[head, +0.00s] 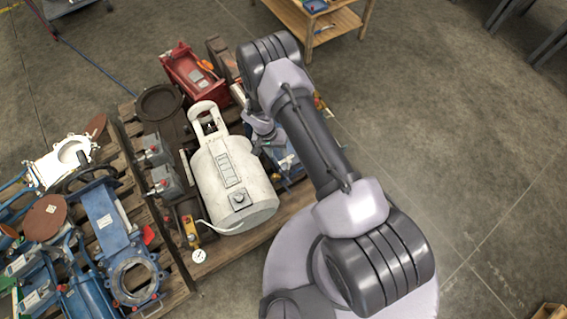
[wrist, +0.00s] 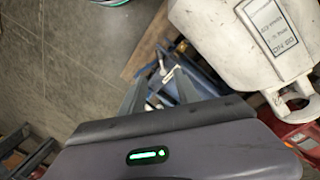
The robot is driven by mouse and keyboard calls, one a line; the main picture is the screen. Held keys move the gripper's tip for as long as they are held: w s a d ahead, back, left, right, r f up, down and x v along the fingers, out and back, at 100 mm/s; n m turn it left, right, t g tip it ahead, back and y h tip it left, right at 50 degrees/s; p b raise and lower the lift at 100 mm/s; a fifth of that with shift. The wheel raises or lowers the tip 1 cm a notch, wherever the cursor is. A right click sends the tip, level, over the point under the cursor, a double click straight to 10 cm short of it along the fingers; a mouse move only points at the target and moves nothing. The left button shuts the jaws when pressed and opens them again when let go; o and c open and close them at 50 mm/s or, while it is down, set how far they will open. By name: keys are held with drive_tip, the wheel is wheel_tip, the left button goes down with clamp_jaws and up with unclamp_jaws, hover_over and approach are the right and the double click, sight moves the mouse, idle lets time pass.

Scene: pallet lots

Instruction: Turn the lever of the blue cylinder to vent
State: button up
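A blue part (head: 286,156), which may be the blue cylinder, lies on the pallet to the right of the white tank, mostly hidden by my arm in the head view. In the wrist view a blue body with a small pale bar on it (wrist: 168,77) shows beyond my gripper. I cannot tell for sure whether the bar is the lever. My gripper (head: 262,138) is low beside the tank's right side. In the wrist view my gripper (wrist: 160,92) has its fingers apart, with blue showing between them. Contact with the blue part cannot be made out.
The white tank (head: 232,182) stands close at my gripper's left. A red part (head: 192,75) and a dark round flange (head: 159,103) lie behind. Another pallet of blue valves (head: 112,225) is at left. A wooden table (head: 318,22) stands at the back.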

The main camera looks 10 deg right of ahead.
sight(287, 173)
drive_tip(key=b+x, duration=0.6)
drive_tip(key=x, duration=1.1)
drive_tip(key=shift+s+f, duration=0.2)
drive_tip(key=shift+c, duration=0.2)
clamp_jaws()
